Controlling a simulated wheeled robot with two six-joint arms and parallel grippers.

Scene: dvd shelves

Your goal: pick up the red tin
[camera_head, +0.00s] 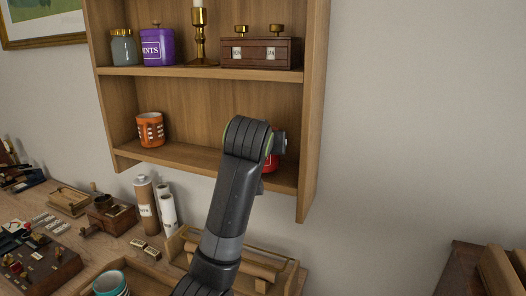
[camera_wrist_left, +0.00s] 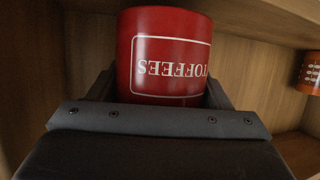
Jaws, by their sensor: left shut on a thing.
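The red tin (camera_wrist_left: 170,55) fills the upper middle of the left wrist view, with white upside-down lettering that reads TOFFEES. My left gripper (camera_wrist_left: 165,95) is shut on it, with one dark finger on each side. In the head view my left arm reaches up to the right end of the lower shelf and hides most of the red tin (camera_head: 270,163). Only a small red part shows beside the wrist. I cannot tell whether the tin touches the shelf board. My right gripper is not in view.
An orange mug-like container (camera_head: 150,130) stands at the left of the same shelf (camera_head: 195,157). The upper shelf holds a jar (camera_head: 123,47), a purple tin (camera_head: 158,47), a candlestick (camera_head: 199,35) and a wooden box (camera_head: 261,53). The shelf's right side panel (camera_head: 313,120) is close. A cluttered workbench lies below.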

